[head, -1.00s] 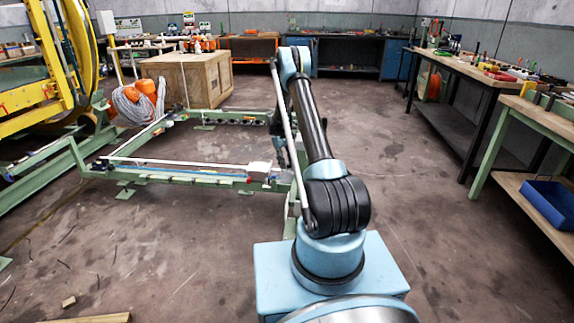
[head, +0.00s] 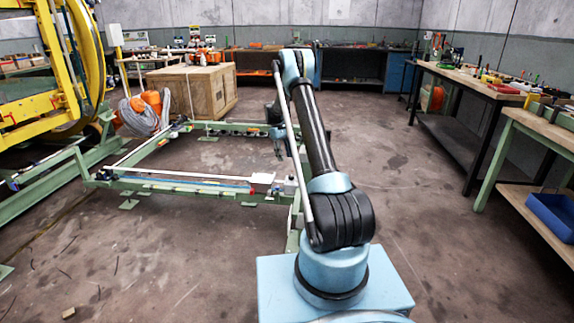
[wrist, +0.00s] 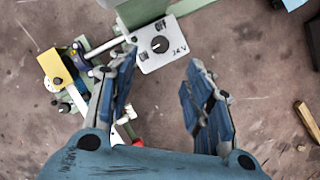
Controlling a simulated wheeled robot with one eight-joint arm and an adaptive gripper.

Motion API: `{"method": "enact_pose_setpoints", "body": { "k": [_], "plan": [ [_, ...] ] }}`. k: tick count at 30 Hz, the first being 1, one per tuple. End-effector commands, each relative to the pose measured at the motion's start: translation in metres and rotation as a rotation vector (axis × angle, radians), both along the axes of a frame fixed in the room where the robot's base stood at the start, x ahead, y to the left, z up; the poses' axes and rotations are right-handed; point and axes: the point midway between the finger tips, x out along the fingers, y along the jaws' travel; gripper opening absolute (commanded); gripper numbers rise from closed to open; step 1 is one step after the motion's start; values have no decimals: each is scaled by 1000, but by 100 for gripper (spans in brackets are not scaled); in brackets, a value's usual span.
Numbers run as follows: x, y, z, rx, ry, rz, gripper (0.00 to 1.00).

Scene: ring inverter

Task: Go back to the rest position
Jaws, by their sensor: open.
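My gripper (wrist: 161,60) is open in the wrist view, with its two blue fingers apart and nothing between them. The gripper appears apart from the panel, though the gap is hard to judge. In the head view my arm is raised and bent forward, and my gripper (head: 279,147) hangs small and partly hidden beside the arm, over the green frame.
A green floor frame (head: 185,181) stands ahead and to the left. Workbenches (head: 470,80) line the right side. Floor (head: 410,170) right of my arm is clear.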

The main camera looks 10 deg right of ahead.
Motion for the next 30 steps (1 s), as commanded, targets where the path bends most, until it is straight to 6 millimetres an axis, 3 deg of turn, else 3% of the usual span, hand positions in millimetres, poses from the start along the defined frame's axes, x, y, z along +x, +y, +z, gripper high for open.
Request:
{"method": "enact_pose_setpoints", "body": {
  "k": [17, 20, 30],
  "plan": [
    [0, 1, 14, 0, -4, -3, 46],
    [-6, 0, 29, 2, -16, -13, 46],
    [-54, -8, 115, 13, -84, -71, 46]
  ]
}}
